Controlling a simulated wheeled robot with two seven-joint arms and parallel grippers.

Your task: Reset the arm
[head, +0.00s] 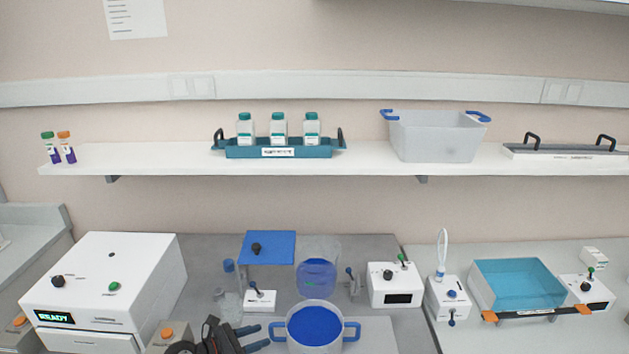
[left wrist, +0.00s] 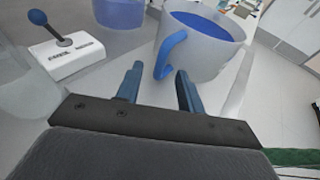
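My left gripper (head: 258,337) is low in the head view, to the left of a clear pot (head: 314,341) with blue contents and blue handles. In the left wrist view my left gripper (left wrist: 157,88) has its two blue fingers apart. The pot's blue handle (left wrist: 171,54) is just beyond the fingertips, close to them; I cannot tell whether they touch. The pot (left wrist: 208,60) stands upright. My right gripper is in neither view.
A lever box (head: 261,299), a clear vessel with blue liquid (head: 316,279) and a blue plate (head: 267,248) stand behind the gripper. A white machine reading READY (head: 106,285) is at left. A shelf (head: 185,158) runs above.

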